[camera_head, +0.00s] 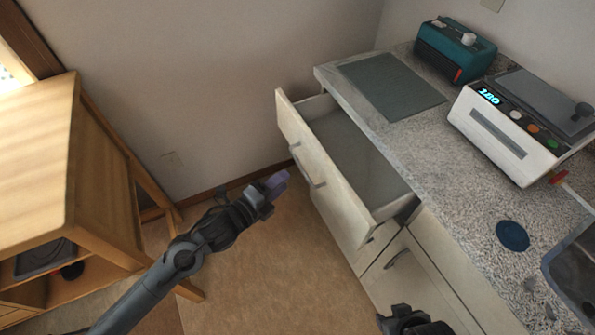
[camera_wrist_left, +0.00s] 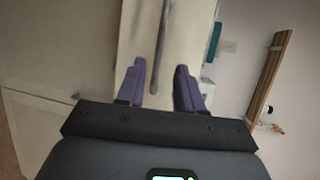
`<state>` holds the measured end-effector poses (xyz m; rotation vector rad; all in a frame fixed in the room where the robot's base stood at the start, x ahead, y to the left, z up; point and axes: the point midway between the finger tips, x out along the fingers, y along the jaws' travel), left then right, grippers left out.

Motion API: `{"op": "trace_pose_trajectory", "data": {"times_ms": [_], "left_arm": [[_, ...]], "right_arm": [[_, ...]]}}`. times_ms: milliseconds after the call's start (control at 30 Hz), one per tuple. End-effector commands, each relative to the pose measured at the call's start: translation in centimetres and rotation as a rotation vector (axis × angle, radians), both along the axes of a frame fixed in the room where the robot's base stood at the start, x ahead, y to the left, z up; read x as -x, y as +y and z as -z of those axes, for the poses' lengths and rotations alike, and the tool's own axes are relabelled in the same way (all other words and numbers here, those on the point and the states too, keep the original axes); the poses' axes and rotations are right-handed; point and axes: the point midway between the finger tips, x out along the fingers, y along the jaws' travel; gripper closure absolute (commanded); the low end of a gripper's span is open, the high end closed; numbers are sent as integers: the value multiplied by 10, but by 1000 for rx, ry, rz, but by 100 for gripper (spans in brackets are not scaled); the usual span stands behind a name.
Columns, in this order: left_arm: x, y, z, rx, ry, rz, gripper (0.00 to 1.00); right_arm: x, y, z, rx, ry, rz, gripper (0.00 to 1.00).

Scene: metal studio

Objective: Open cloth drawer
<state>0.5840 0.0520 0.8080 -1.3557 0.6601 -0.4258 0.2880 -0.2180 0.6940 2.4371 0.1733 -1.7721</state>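The top drawer (camera_head: 345,205) of the pale counter unit stands pulled well out, and its grey inside looks empty. Its bar handle (camera_head: 308,168) is on the front face. My left gripper (camera_head: 277,183) is just in front of the drawer, a little left of the handle. In the left wrist view the purple fingers (camera_wrist_left: 158,88) are spread apart, with the handle (camera_wrist_left: 162,45) lined up between them and beyond the tips. The fingers look clear of it. Part of my right gripper (camera_head: 405,320) shows at the bottom edge; its fingertips are not clear.
A lower cabinet door (camera_head: 420,285) is shut below the counter (camera_head: 455,205). On the counter are a white device (camera_head: 510,135), a teal device (camera_head: 455,50), a grey mat (camera_head: 392,87) and a blue disc (camera_head: 512,236). A wooden table (camera_head: 40,150) stands left; open floor lies between.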

Motion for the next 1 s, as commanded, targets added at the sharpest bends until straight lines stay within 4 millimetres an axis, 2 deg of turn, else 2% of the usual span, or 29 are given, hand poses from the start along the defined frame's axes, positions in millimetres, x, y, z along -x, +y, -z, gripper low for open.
{"op": "trace_pose_trajectory", "data": {"times_ms": [200,400,600,900,1000], "left_arm": [[-28,-25,9,1,0,1,64],[-46,-40,13,0,0,1,64],[-54,-47,15,-1,0,1,64],[-55,-48,14,-1,0,2,64],[-55,-48,14,-1,0,2,78]], "right_arm": [[0,-2,10,7,-1,-4,57],[0,-2,15,7,0,-4,57],[0,-1,17,5,0,-4,57],[0,0,17,0,0,1,57],[0,1,17,-3,0,2,57]]}}
